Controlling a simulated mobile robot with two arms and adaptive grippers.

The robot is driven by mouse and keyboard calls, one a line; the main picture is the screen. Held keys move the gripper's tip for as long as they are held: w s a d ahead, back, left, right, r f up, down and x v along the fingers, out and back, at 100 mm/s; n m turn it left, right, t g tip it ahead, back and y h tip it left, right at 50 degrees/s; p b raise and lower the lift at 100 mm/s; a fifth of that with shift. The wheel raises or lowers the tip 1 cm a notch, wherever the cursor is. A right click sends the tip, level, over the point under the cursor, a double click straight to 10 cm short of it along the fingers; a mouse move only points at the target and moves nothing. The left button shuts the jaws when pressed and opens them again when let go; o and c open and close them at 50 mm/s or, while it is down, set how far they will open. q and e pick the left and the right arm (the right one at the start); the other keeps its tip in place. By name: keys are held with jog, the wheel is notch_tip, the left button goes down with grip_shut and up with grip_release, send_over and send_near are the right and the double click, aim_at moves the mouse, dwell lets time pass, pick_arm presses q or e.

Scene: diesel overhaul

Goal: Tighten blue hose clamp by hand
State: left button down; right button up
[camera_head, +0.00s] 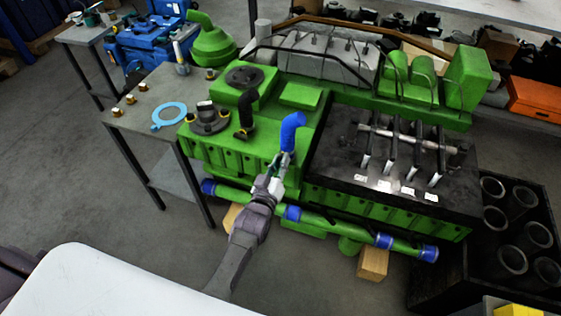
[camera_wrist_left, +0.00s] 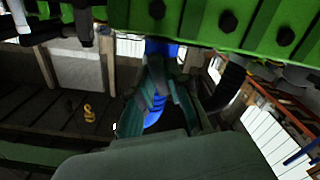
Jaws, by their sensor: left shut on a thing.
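The blue hose (camera_head: 291,131) is a bent elbow that stands upright on the front part of the green engine (camera_head: 245,150). My left gripper (camera_head: 283,160) is at the lower end of this hose, shut on the hose clamp there. The clamp itself is mostly hidden by the fingers. In the left wrist view the gripper's fingers (camera_wrist_left: 160,78) are close together below the green engine edge (camera_wrist_left: 200,18), with blue showing behind and between them. My right gripper is in neither view.
A green pipe (camera_head: 335,224) with blue collars runs along the engine's near side. A black elbow hose (camera_head: 246,112) stands left of the blue one. A grey table (camera_head: 140,125) with a light blue ring (camera_head: 157,122) is at left. A black crate of cylinders (camera_head: 480,275) stands at right.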

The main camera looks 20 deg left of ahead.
pick_arm(q)
jog(key=m, duration=0.5)
dwell(0.5)
jog(key=shift+f, duration=0.1)
jog(key=c, duration=1.1)
grip_release()
jog(key=shift+c, duration=0.2)
jog(key=s, duration=1.2)
jog(key=shift+a, duration=0.15)
